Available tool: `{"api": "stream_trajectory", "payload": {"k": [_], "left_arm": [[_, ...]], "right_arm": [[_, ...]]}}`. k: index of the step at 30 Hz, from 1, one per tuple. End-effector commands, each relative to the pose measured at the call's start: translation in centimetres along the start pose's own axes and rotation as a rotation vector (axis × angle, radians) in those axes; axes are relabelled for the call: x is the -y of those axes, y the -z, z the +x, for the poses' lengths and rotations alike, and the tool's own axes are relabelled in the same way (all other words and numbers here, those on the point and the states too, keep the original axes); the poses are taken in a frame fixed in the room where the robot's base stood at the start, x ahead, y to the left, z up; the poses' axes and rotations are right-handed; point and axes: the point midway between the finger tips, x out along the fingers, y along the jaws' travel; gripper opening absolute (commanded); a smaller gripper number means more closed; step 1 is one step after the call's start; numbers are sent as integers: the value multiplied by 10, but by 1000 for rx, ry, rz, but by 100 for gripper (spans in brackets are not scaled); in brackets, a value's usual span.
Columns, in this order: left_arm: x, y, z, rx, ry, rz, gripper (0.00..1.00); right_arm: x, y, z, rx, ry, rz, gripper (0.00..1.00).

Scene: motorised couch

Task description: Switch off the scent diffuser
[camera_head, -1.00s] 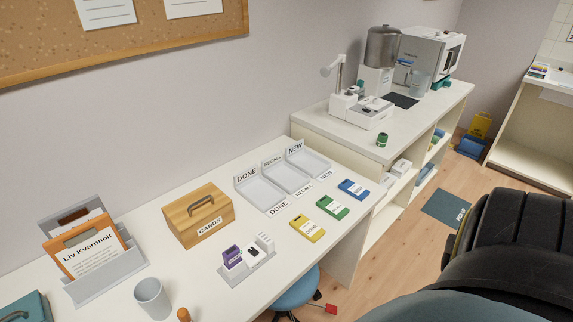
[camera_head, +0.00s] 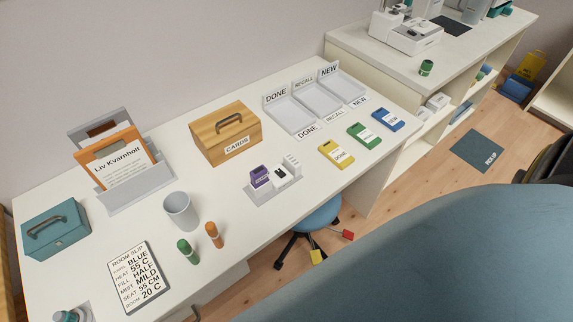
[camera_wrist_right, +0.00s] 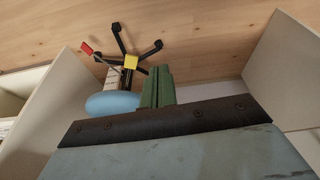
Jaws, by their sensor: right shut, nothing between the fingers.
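I cannot identify the scent diffuser for certain. A small teal-topped object on a grey base (camera_head: 70,315) is cut off by the bottom left edge of the head view; I cannot tell whether it is the diffuser. My right gripper (camera_wrist_right: 158,72) shows in the right wrist view as two green fingers shut together with nothing between them. It is beside the blue stool, above the floor, and touches nothing that I can see. My left gripper is not in view.
The white desk (camera_head: 225,275) holds a room slip (camera_head: 139,277), a grey cup (camera_head: 182,211), green and orange markers, a teal box (camera_head: 56,230), a wooden card box (camera_head: 225,133) and trays. A blue stool (camera_head: 318,218) stands at the desk's front edge; it also shows in the right wrist view (camera_wrist_right: 112,104).

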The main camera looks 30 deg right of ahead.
Motion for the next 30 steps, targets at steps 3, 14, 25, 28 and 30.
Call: {"api": "stream_trajectory", "payload": {"k": [3, 14, 25, 28, 30], "left_arm": [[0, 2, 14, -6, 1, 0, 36], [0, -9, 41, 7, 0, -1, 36], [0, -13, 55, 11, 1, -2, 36], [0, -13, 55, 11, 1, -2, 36], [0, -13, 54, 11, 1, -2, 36]], "right_arm": [[-13, 64, -18, -112, -6, 28, 0], [-37, 203, -138, -405, 1, 44, 0], [-81, 292, -259, -863, -22, 57, 0], [-81, 294, -264, -878, -23, 57, 0], [-81, 294, -264, -877, -23, 57, 0]]}}
